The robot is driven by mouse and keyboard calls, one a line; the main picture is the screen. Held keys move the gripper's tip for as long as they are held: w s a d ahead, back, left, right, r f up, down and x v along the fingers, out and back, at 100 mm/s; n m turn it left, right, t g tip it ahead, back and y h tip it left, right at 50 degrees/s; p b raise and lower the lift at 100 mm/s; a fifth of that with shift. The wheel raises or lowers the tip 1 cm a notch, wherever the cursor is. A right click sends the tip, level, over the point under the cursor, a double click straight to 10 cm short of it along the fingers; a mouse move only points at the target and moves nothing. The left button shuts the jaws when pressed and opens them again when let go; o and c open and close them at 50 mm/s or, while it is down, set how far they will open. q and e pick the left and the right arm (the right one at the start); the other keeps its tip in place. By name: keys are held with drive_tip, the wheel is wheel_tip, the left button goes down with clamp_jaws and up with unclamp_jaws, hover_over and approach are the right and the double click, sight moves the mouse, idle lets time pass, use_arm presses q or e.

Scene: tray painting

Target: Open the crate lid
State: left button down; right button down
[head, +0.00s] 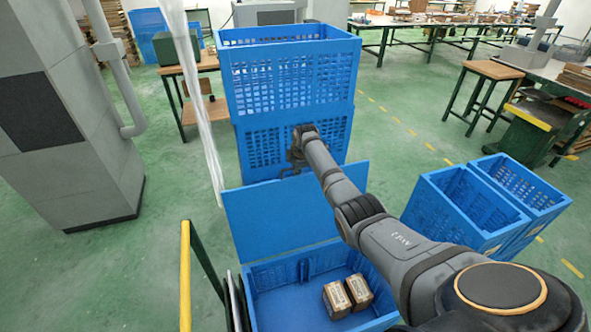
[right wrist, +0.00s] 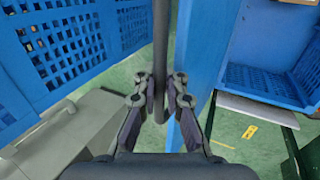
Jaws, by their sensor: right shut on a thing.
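The blue crate (head: 279,275) stands low in front of me in the head view, its inside showing. Its flat blue lid (head: 270,222) is raised at the far side, standing steeply. My right gripper (head: 296,163) is at the lid's top edge, partly hidden by its own arm. In the right wrist view my right gripper (right wrist: 159,88) is shut on a dark bar-like handle (right wrist: 160,40), close beside the blue lid (right wrist: 203,50). Two brown boxes (head: 337,298) lie inside the crate. My left gripper is not in view.
Tall stacked blue crates (head: 290,80) stand just behind the lid. More blue crates (head: 460,210) stand at the right. A grey machine (head: 60,110) is at the left, with a yellow rail (head: 185,280) nearer. Green floor is clear between them.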

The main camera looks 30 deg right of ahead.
drive_tip(key=c, duration=1.4)
unclamp_jaws()
drive_tip(key=shift+d+r, duration=0.1)
drive_tip(key=shift+r, duration=0.2)
drive_tip(key=shift+c, duration=0.2)
drive_tip(key=shift+f, duration=0.15)
drive_tip(key=shift+s, duration=0.1)
drive_tip(key=v, duration=1.2)
